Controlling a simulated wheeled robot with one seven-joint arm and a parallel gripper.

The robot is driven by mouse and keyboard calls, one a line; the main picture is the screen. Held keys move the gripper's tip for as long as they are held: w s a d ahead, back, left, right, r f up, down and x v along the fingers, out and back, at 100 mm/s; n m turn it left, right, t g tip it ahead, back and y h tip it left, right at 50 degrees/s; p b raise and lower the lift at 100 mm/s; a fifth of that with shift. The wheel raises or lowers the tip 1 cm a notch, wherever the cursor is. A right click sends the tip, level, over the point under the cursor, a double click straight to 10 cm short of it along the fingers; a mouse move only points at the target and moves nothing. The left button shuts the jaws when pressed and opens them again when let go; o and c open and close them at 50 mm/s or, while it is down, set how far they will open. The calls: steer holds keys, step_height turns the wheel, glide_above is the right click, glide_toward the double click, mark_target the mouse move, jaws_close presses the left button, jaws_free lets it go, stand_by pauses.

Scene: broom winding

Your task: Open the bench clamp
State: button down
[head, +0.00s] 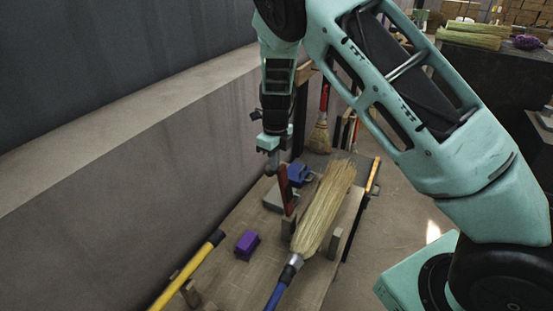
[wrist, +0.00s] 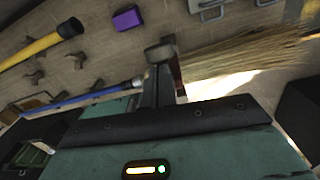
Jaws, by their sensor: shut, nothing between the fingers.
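The bench clamp has a red lever (head: 285,188) standing nearly upright beside a grey-brown jaw block (head: 289,228). A second block (head: 334,243) stands on the other side of the broom. The straw broom head (head: 322,207) lies between the two blocks, its blue handle (head: 278,290) pointing toward the front. My gripper (head: 271,166) is shut and empty, pointing down just left of the lever's top. In the wrist view, my gripper (wrist: 160,52) partly covers the red lever (wrist: 179,82). I cannot tell whether they touch.
A purple block (head: 247,244) and a yellow handle with a black end (head: 190,268) lie left of the broom on the bench. A blue item (head: 299,173) sits behind the lever. A grey wall (head: 150,190) borders the left side.

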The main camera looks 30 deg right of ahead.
steer(key=shift+w+a+f, duration=0.15)
steer(key=shift+w+a, duration=0.2)
steer(key=shift+w, duration=0.2)
steer(key=shift+w+a+f, duration=0.1)
steer(key=shift+a, duration=0.1)
